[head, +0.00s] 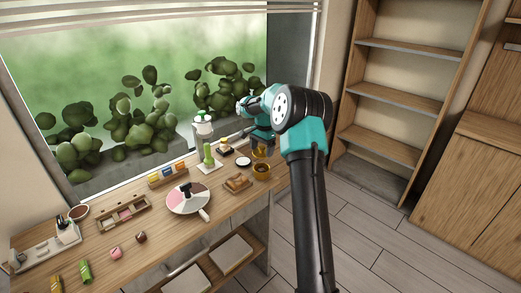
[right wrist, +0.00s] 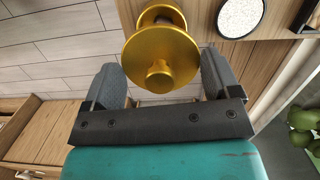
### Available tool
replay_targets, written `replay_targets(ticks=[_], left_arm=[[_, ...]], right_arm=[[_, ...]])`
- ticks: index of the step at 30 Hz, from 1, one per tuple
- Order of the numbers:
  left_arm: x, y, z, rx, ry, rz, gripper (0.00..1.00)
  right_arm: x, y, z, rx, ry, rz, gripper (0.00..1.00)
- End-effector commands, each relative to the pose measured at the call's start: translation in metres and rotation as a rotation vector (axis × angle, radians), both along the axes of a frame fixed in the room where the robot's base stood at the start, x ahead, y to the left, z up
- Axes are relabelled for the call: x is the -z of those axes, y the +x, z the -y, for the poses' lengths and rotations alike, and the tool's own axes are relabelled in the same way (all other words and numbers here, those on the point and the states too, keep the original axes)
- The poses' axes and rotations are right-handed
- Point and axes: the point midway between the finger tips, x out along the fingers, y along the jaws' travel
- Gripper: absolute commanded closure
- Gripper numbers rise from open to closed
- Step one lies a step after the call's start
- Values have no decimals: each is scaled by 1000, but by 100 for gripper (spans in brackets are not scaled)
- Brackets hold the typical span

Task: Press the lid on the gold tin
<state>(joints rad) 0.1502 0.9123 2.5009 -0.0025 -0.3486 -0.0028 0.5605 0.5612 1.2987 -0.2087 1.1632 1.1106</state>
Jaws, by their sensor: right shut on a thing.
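The gold tin (head: 262,172) stands on the right end of the wooden table in the head view. The gold lid (head: 260,153), a disc with a knob, is just above it. In the right wrist view the lid (right wrist: 178,52) sits between the two grey fingers of my right gripper (right wrist: 160,68), which is shut on it. The tin (right wrist: 163,14) shows behind the lid, partly covered by it. The lid looks apart from the tin and off to one side. In the head view my right gripper (head: 261,146) is small and partly hidden. My left gripper is out of view.
A white disc with a dark rim (head: 243,162) lies left of the tin. A wooden piece (head: 237,183), a green item on a white base (head: 208,157) and a round pink-and-white board (head: 187,200) stand further left. The table's front edge is close to the tin.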

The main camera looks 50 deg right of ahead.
Motion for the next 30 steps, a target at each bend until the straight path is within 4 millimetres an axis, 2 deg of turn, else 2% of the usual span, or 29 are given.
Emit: replay_targets(ticks=[8,30], left_arm=[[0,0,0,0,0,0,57],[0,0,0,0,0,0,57]], right_arm=[[11,0,0,0,1,-2,40],[61,0,0,-1,0,-1,40]])
